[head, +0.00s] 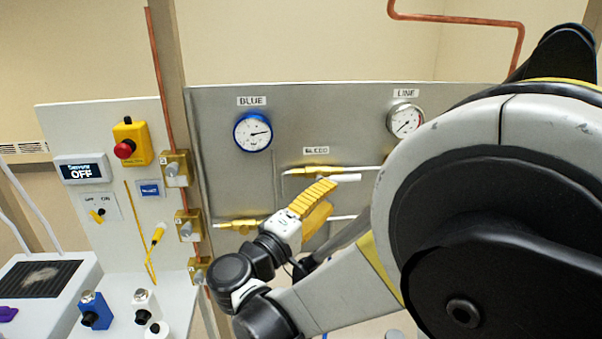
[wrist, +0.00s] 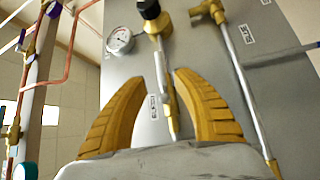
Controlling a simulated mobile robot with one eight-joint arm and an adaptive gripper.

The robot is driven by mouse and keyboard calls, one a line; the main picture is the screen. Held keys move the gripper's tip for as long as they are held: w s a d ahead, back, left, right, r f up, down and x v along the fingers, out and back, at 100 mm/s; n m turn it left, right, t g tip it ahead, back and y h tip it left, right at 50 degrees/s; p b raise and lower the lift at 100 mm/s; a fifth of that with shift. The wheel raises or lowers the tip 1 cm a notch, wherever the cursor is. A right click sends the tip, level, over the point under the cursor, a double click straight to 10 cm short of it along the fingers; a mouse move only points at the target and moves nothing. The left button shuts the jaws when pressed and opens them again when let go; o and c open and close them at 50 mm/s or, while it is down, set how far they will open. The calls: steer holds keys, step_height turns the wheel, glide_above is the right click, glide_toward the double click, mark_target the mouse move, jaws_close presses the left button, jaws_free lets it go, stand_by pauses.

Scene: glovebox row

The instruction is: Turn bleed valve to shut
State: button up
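The bleed valve (head: 316,170) is a brass fitting on a thin silver pipe, under the BLEED label (head: 316,150) on the grey panel. My gripper (head: 318,196) has yellow ribbed fingers and is just below and in front of it in the head view, partly covering that area. In the wrist view my gripper (wrist: 168,75) is open, its fingers on either side of a brass fitting with a silver stem (wrist: 171,100). The fingers appear apart from it. A small label lies beside it. The valve's handle position cannot be told.
A blue-rimmed gauge (head: 253,132) and the LINE gauge (head: 405,119) are on the panel (head: 225,180). Another brass fitting (head: 238,224) sits lower left. A black knob (wrist: 149,9) is ahead in the wrist view. The white control board (head: 95,220) stands left.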

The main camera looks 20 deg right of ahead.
steer(key=b+x, duration=0.1)
steer(key=x, duration=0.7)
steer(key=shift+w+d, duration=0.1)
steer(key=shift+d, duration=0.05)
jaws_close()
